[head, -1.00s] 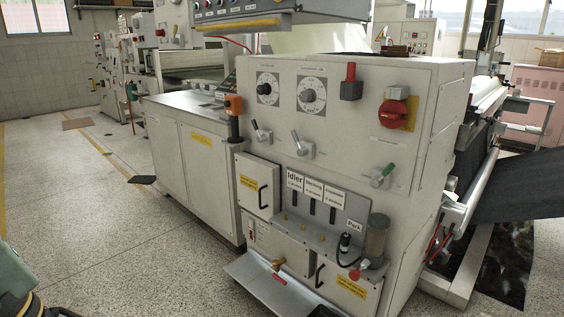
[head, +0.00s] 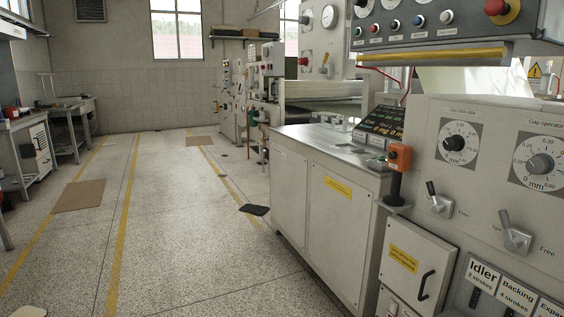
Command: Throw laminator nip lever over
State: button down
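Two small levers show on the machine's front panel (head: 478,180) at the right of the head view. One (head: 436,198) has a black handle tilted up to the left. The other (head: 514,236) is grey, on a square plate, also tilted up to the left, with a label reading "Free" to its right. I cannot tell whether either is the laminator nip lever. My gripper is not in view.
A steel-topped cabinet (head: 320,190) stands left of the panel, with an orange control box (head: 400,157) on a post at its corner. A dark mat (head: 255,210) lies beside it. The speckled floor (head: 170,250) at the left is mostly clear. Workbenches (head: 60,115) line the far left.

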aim_at(322, 70)
jog(key=i+j+u, duration=0.15)
jog(key=i, duration=1.3)
jog(key=i+j+z, duration=0.15)
jog(key=i+z, duration=0.25)
jog(key=i, duration=0.15)
jog(key=i+j+z, duration=0.35)
jog(key=i, duration=0.15)
jog(key=i+j+z, duration=0.4)
jog(key=i+l, duration=0.05)
